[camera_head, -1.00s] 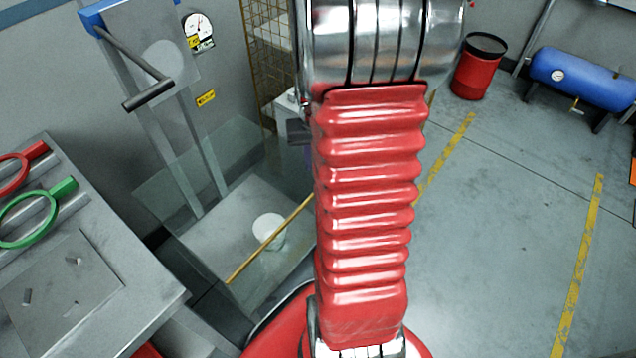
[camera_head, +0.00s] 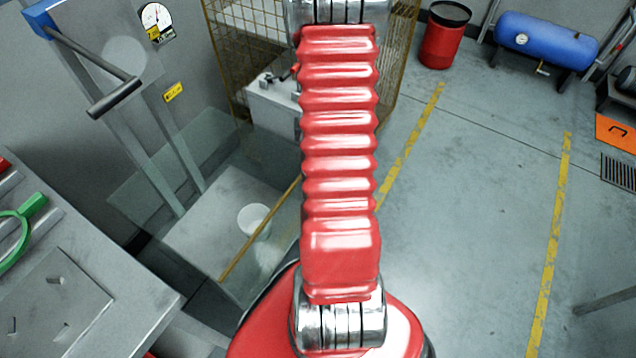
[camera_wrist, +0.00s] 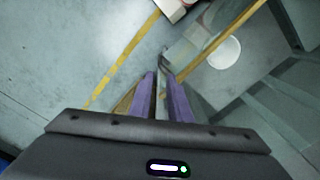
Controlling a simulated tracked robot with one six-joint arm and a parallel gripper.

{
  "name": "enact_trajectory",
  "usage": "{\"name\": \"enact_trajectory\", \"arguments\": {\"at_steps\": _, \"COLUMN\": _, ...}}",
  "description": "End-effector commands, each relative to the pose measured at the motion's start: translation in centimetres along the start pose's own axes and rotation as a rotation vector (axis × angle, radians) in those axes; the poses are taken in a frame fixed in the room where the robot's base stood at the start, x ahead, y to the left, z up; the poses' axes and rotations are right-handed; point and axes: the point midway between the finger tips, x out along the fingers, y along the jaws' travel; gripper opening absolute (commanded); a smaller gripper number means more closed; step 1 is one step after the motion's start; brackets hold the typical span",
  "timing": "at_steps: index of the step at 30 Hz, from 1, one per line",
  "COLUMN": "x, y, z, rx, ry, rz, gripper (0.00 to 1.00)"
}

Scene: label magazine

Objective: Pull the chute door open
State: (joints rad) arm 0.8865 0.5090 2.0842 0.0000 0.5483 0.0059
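No part in view can be told for certain as the chute door. A tall grey panel (camera_head: 90,45) at the upper left bears a grey bar handle (camera_head: 115,97) on a long rod. My gripper (camera_wrist: 158,75) shows in the wrist view as two purple fingers pointing away, close together with a narrow pale strip between them. Whether they are shut or hold anything is unclear. In the head view my red, ribbed arm hides it.
A wire cage (camera_head: 235,55) with a white box (camera_head: 272,103) stands behind my arm. A grey bench (camera_head: 135,300) with a green ring (camera_head: 15,235) is left. Floor at right is mostly clear.

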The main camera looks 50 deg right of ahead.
Motion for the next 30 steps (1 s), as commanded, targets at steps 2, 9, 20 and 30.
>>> {"name": "enact_trajectory", "arguments": {"at_steps": 2, "x": 0.3, "y": 0.0, "z": 0.0, "rx": -0.001, "ry": -0.001, "rz": 0.0, "gripper": 0.17}}
{"name": "enact_trajectory", "arguments": {"at_steps": 9, "x": 2.6, "y": -0.1, "z": 0.1, "rx": -0.002, "ry": -0.003, "rz": 0.0, "gripper": 0.17}}
{"name": "enact_trajectory", "arguments": {"at_steps": 20, "x": 6.9, "y": -0.1, "z": 0.1, "rx": -0.003, "ry": -0.003, "rz": 0.0, "gripper": 0.17}}
{"name": "enact_trajectory", "arguments": {"at_steps": 30, "x": 10.9, "y": -0.2, "z": 0.1, "rx": -0.003, "ry": -0.002, "rz": 0.0, "gripper": 0.17}}
